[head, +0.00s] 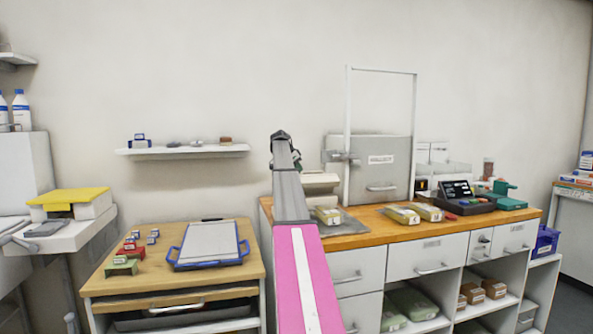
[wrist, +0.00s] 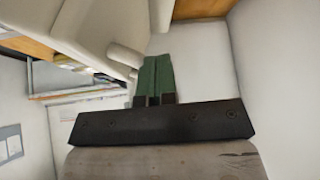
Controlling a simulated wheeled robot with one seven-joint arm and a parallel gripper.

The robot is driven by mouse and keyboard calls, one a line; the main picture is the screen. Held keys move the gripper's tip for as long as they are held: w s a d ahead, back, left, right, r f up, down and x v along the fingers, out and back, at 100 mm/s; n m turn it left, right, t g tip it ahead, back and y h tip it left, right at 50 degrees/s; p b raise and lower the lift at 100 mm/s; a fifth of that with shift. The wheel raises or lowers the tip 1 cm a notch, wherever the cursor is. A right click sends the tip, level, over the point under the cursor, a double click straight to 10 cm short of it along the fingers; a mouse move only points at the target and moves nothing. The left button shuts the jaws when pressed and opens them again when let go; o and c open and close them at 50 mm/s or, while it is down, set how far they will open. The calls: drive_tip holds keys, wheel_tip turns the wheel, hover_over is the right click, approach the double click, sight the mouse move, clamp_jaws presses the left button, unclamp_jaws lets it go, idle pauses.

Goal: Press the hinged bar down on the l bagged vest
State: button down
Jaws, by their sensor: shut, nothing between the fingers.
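A beige machine (head: 320,182), which looks like the one with the hinged bar, stands on the wooden counter just right of my arm. My arm hides part of it, and I cannot make out the bar's angle. A clear bag with a green-yellow vest and a white label (head: 328,215) lies at its front. The label is too small to read for certain. My gripper (head: 280,136) is raised above and left of the machine, apart from the bag. In the wrist view its green fingers (wrist: 156,70) are together and empty, beside a pale surface.
More bagged vests (head: 402,215) lie on the counter (head: 376,238) to the right. A grey cabinet with a tall frame (head: 383,168) stands behind. A terminal (head: 458,196) is farther right. A blue-edged clipboard tray (head: 208,244) lies on the left table. A wall shelf (head: 183,152) is left of my gripper.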

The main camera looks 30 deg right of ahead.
sight(304, 183)
drive_tip(key=shift+s+a, duration=0.25)
drive_tip(key=shift+s, duration=0.65)
drive_tip(key=s+f+t, duration=0.1)
drive_tip(key=s, duration=0.1)
drive_tip(key=s+a+f+m+t+h, duration=0.1)
drive_tip(key=s+t, duration=0.1)
drive_tip(key=s+m+t, duration=0.1)
drive_tip(key=s+t, duration=0.1)
drive_tip(key=s, duration=0.1)
drive_tip(key=shift+a+f+h, duration=0.35)
drive_tip(key=shift+f+h, duration=0.05)
drive_tip(key=shift+s+a+f+m+t+h, duration=0.2)
drive_tip(key=shift+s+f+m+t+h, duration=0.35)
drive_tip(key=shift+s+f+t, duration=0.55)
drive_tip(key=shift+f, duration=0.45)
